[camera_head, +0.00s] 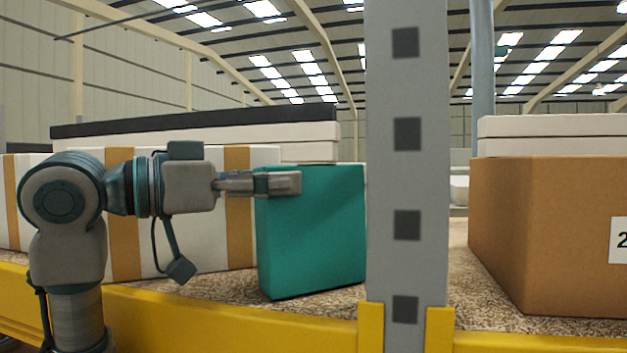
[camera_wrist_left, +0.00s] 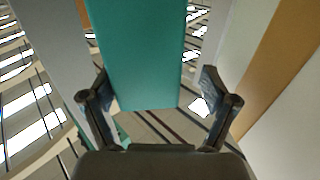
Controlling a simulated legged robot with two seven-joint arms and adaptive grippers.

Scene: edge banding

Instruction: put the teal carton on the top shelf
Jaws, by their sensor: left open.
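The teal carton (camera_head: 315,235) stands roughly upright over the speckled shelf board (camera_head: 210,290), its lower end slightly askew; I cannot tell whether its whole base rests flat. My left gripper (camera_head: 285,183) reaches in from the left at the carton's upper part. In the left wrist view the carton (camera_wrist_left: 135,50) lies between the two spread fingers of the gripper (camera_wrist_left: 157,92), with gaps showing beside it. The left gripper is open. My right gripper is not in view.
A grey upright post (camera_head: 407,170) stands just right of the carton. White-and-tan striped boxes (camera_head: 125,260) with flat white and black boxes on top are behind and left. A brown box (camera_head: 550,230) is at right. A yellow beam (camera_head: 200,320) edges the shelf. No shelf shows above.

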